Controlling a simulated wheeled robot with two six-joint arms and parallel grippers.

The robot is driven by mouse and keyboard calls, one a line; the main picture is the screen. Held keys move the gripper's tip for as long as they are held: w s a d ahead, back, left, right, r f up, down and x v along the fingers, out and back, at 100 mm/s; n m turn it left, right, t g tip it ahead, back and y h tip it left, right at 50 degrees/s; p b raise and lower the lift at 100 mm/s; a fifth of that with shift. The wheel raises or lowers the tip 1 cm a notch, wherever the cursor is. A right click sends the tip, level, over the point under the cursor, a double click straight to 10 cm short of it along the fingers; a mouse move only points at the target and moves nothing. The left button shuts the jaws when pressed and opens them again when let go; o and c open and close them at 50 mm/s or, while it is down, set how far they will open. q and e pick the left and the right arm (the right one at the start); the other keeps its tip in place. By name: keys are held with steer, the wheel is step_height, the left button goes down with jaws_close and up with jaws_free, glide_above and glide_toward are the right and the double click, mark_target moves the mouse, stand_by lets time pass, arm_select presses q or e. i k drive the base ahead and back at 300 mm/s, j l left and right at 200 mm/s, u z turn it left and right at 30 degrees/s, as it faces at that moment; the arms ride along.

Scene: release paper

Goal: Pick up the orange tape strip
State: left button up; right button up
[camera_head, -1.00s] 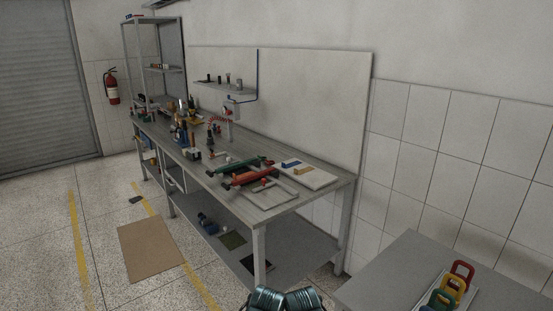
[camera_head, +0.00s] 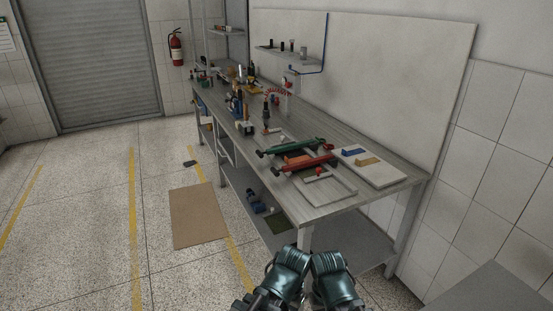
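A small flat orange piece (camera_head: 297,158) lies on the workbench between a green tool (camera_head: 292,146) and a red tool (camera_head: 303,164). It may be the orange tape strip, but it is too small to be sure. An orange-yellow block (camera_head: 367,161) and a blue block (camera_head: 354,152) sit on a white board at the bench's right end. Teal links of my two arms show at the bottom edge, in front of the bench and apart from everything on it. My gripper fingers cannot be made out.
The long grey workbench (camera_head: 385,189) has a lower shelf and carries tools and bottles toward its far end. A brown mat (camera_head: 198,215) lies on the floor to its left. A grey table (camera_head: 492,292) stands at the lower right. The floor left of the bench is mostly clear.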

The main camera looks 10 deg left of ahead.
mark_target(303, 158)
steer(key=u, duration=0.15)
steer(key=z, duration=0.5)
steer(key=i+j+z, duration=0.15)
steer(key=j+z, duration=0.95)
steer(key=j, duration=0.7)
steer(key=j+z, duration=0.2)
steer(key=j, duration=0.7)
steer(key=k+j+z, duration=0.15)
steer(key=j, duration=1.55)
steer(key=k, duration=0.05)
